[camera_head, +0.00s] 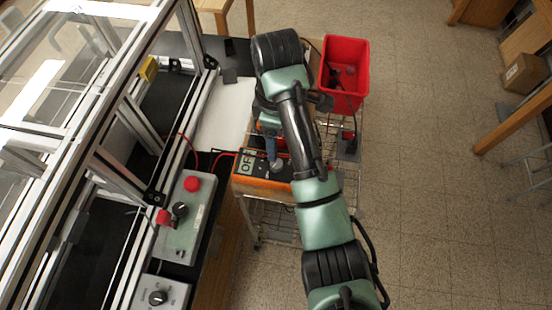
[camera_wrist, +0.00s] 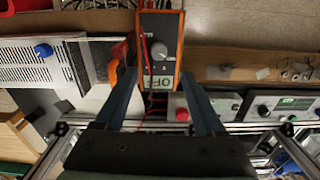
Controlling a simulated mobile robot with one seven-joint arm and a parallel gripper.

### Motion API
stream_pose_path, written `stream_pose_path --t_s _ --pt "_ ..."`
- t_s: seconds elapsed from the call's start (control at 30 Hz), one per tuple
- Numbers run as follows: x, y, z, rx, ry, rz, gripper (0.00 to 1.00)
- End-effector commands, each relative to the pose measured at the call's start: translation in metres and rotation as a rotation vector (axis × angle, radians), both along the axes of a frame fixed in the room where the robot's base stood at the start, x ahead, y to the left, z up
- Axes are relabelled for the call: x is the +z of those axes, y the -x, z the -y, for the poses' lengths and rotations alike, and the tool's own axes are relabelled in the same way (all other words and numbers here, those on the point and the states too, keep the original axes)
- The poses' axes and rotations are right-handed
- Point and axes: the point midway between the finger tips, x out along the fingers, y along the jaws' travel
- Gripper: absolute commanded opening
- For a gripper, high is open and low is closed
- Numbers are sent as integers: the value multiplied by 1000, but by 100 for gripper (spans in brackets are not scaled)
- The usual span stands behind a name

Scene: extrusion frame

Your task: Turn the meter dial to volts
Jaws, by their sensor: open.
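The meter (camera_head: 243,184) is an orange-edged box with a dark face, standing on a wire cart. Its display (camera_head: 247,164) shows letters that look like "OF". In the wrist view the meter (camera_wrist: 176,46) is upside down, with a round grey dial (camera_wrist: 159,51) in the middle of its face and the display (camera_wrist: 160,82) below it. My gripper (camera_wrist: 159,74) is open and empty, its two blue fingers spread to either side of the meter in that view. In the head view my gripper (camera_head: 272,152) hangs over the meter, and the arm hides part of it.
A red bin (camera_head: 345,65) stands behind the meter on the cart (camera_head: 254,222). To the left, a control box (camera_head: 183,235) with a red button and a black knob sits beside the aluminium extrusion frame (camera_head: 132,122). Open floor lies to the right.

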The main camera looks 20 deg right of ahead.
Motion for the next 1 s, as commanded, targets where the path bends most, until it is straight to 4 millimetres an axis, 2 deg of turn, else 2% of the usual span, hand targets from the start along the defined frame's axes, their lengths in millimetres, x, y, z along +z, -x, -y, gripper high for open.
stream_pose_path --t_s 0.03,0.6,0.8,1.0 --pt "-15 0 -1 0 0 0 72" --pt "-99 0 0 -2 0 0 72" --pt "-108 0 0 -1 1 3 72" --pt "-108 0 0 -1 2 4 72"
